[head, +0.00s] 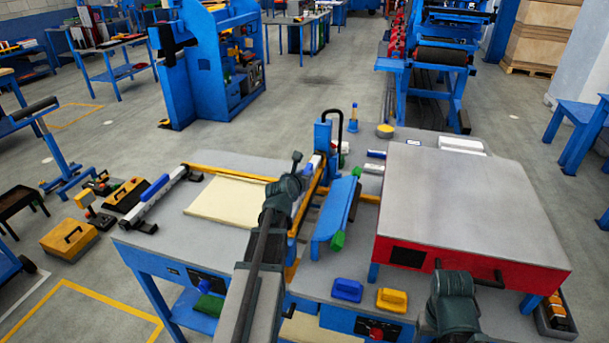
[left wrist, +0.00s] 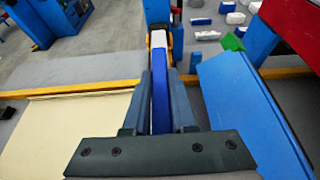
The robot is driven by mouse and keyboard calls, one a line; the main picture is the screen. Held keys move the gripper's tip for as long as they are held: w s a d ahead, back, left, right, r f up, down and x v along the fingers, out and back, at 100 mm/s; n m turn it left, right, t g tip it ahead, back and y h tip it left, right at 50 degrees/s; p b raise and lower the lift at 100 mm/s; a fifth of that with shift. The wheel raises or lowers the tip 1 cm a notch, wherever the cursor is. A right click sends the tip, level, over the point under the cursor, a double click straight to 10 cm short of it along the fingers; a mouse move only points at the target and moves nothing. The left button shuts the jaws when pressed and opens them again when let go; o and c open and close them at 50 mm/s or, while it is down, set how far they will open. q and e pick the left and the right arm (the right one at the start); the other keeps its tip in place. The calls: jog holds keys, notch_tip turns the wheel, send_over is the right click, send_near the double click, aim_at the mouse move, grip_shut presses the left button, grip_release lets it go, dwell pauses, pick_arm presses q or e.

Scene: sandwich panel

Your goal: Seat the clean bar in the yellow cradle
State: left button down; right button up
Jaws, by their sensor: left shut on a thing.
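My left gripper (head: 306,170) is above the machine near the table's middle. In the left wrist view its fingers (left wrist: 160,100) are shut on a bar (left wrist: 160,88), blue along its length with a white far end. The bar points away from me, towards a blue post (head: 322,140). Yellow parts (left wrist: 177,45) show beside the white end; I cannot tell whether they touch it. A small yellow block (head: 392,299) lies at the table's front. I cannot tell which yellow piece is the cradle.
A blue block (head: 347,290) lies left of the small yellow one. A tilted blue panel (head: 336,208) stands right of my left gripper. A cream sheet (head: 228,199) lies to its left, beside a white bar with a blue handle (head: 158,195). A red-sided box (head: 460,255) fills the right.

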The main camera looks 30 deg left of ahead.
pick_arm(q)
jog(key=shift+f+b, duration=0.4)
pick_arm(e)
jog(key=shift+f, duration=0.4)
pick_arm(q)
jog(key=c, duration=0.6)
grip_release()
jog(key=shift+c, duration=0.2)
